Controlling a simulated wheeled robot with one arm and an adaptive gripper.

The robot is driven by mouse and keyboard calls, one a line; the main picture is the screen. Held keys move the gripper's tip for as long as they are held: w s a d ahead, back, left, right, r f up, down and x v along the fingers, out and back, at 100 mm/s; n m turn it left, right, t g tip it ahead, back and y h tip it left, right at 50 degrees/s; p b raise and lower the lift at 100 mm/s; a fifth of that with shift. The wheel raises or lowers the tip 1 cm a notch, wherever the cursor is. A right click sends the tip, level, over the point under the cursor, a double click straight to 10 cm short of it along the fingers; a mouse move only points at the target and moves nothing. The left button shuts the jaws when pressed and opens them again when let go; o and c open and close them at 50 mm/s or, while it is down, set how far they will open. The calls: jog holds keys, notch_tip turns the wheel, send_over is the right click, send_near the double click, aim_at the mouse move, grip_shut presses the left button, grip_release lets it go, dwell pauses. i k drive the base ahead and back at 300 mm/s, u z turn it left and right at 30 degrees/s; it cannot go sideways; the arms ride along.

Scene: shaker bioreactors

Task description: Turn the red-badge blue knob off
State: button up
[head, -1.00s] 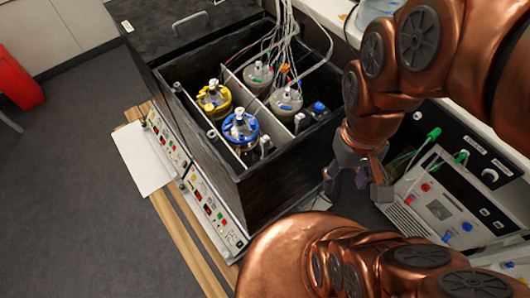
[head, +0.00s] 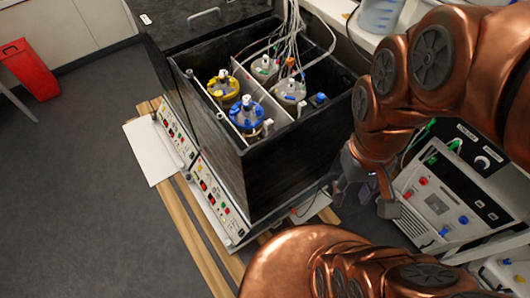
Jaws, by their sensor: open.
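A white instrument panel (head: 422,205) at the right carries small blue knobs, one near its lower right (head: 463,219) and one near its lower edge (head: 444,232). A red knob or connector (head: 423,181) sits higher up. The badges are too small to read, so I cannot tell which blue knob has the red one or how it is turned. My gripper (head: 362,203) is open and empty, pointing down between the black tank and this panel, left of the blue knobs and apart from them in the picture.
The black tank (head: 290,170) holds several capped vessels with cables above. Control boxes (head: 215,192) with coloured buttons line its left side, on wooden slats (head: 197,230). A red bin (head: 30,70) stands far left. The floor at left is clear. A black unit (head: 470,150) stands behind the panel.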

aim_at(320, 97)
jog(key=u, duration=0.05)
jog(key=k, duration=0.15)
jog(key=z, duration=1.4)
jog(key=i, duration=0.95)
jog(key=u, duration=2.35)
jog(key=k, duration=0.45)
jog(key=z, duration=0.25)
jog(key=i, duration=0.4)
jog(key=z, duration=0.3)
jog(key=k, duration=0.15)
jog(key=u, duration=0.05)
